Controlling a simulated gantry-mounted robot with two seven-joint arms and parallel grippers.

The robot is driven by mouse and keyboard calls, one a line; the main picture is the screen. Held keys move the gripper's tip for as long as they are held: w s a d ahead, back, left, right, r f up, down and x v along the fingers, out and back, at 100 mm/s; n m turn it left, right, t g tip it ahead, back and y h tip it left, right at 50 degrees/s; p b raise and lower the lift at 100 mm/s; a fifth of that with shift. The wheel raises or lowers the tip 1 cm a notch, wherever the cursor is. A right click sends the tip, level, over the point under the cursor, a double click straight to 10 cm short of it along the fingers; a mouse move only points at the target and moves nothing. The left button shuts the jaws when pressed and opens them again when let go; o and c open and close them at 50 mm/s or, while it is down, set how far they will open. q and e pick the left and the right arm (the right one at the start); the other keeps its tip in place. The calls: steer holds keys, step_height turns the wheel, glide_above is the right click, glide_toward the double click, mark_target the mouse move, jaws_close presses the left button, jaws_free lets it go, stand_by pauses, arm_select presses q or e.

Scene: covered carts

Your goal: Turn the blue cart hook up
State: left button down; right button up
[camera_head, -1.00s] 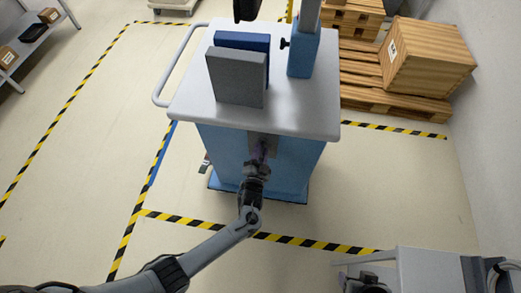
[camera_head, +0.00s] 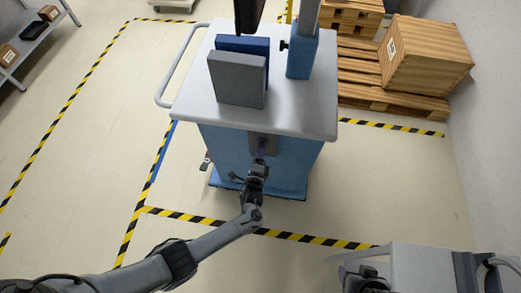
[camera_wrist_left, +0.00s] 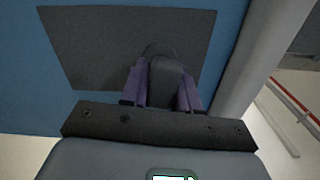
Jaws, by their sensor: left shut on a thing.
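The blue cart (camera_head: 225,150) stands in the middle of the head view, with a light grey top and a dark plate (camera_head: 262,143) on its near face. My left gripper (camera_head: 259,158) reaches up to this plate. In the left wrist view its purple fingers (camera_wrist_left: 163,88) are shut on a dark, rounded hook (camera_wrist_left: 168,78), one finger on each side. The dark plate (camera_wrist_left: 85,50) is behind the hook. The hook's lower end is hidden by the gripper, so its exact turn cannot be told.
Grey and blue panels (camera_head: 237,80) stand on the cart top (camera_head: 300,115). A wooden crate (camera_head: 425,55) on pallets is at right. A grey-white box shape (camera_head: 425,265) is at bottom right. The floor (camera_head: 80,160) left of the cart is clear.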

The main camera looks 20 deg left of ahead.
arm_select(q)
steer(key=m, duration=0.4)
steer(key=shift+m+p, duration=0.3)
steer(key=shift+p, duration=0.1)
steer(key=m, duration=0.3)
steer(key=shift+m, duration=0.3)
steer(key=m, duration=0.4)
steer(key=shift+p, duration=0.4)
steer(key=shift+m, duration=1.9)
steer(key=c, duration=0.9)
jaws_free()
steer(key=shift+s, duration=0.1)
